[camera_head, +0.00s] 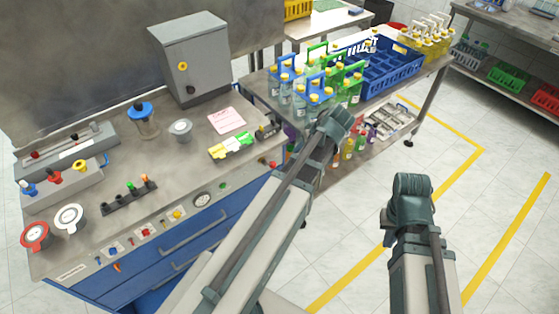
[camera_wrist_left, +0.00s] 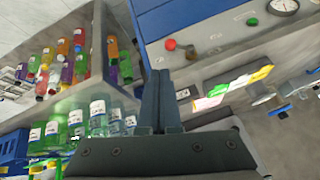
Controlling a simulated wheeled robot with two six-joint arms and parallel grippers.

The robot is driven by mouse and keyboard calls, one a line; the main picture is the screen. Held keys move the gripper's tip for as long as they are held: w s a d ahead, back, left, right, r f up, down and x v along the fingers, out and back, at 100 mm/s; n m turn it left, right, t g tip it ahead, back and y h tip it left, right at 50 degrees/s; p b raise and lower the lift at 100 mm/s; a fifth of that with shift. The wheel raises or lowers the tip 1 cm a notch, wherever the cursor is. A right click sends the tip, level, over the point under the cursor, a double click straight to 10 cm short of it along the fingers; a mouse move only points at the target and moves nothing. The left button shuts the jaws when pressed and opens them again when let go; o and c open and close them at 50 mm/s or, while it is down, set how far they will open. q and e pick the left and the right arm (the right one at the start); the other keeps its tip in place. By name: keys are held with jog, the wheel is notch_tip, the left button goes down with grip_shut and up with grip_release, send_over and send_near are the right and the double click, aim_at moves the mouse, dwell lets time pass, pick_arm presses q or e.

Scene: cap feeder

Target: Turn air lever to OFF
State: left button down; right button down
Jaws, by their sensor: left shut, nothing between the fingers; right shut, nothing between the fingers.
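The workbench console (camera_head: 150,215) stands at left in the head view. Its front face has small blue (camera_head: 101,259) and orange (camera_head: 117,267) levers, knobs and a round gauge (camera_head: 202,200). Valves with blue (camera_head: 27,188), red (camera_head: 54,178) and yellow (camera_head: 80,166) handles sit on a box on top. No label is readable, so I cannot tell which is the air lever. My left gripper (camera_head: 338,122) is shut and empty beyond the console's right end; its fingers (camera_wrist_left: 160,78) show in the left wrist view. My right gripper (camera_head: 412,185) is shut, empty, over open floor.
A side table (camera_head: 262,88) holds bottle carriers (camera_head: 318,85) and a blue crate (camera_head: 375,75), close to my left gripper. A grey cabinet (camera_head: 190,58) stands on the bench. In the left wrist view, a red button (camera_wrist_left: 170,45) is near the fingers.

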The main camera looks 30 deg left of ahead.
pick_arm(q)
jog(key=shift+a, duration=0.15)
jog(key=s+b+x, duration=0.1)
jog(key=b+x, duration=1)
jog(key=x, duration=0.2)
jog(key=shift+a, duration=0.55)
jog(key=shift+s, duration=0.1)
jog(key=shift+f+g+b, duration=0.35)
jog(key=shift+g+b, duration=0.15)
jog(key=shift+b, duration=0.1)
jog(key=shift+m+g+y, duration=0.4)
jog(key=shift+g+y, duration=0.3)
jog(key=shift+g, duration=0.1)
jog(key=shift+s+a+f+b, duration=0.2)
jog(key=shift+s+f+b, duration=0.25)
jog(key=shift+f+b, duration=0.35)
jog(key=shift+s+a+f+b, duration=0.2)
jog(key=shift+s+f+b, duration=0.35)
jog(key=shift+b, duration=0.4)
jog(key=shift+s+a+f+b, duration=0.2)
jog(key=shift+s+f+b, duration=0.2)
jog(key=shift+f+b, duration=0.4)
jog(key=shift+r, duration=0.2)
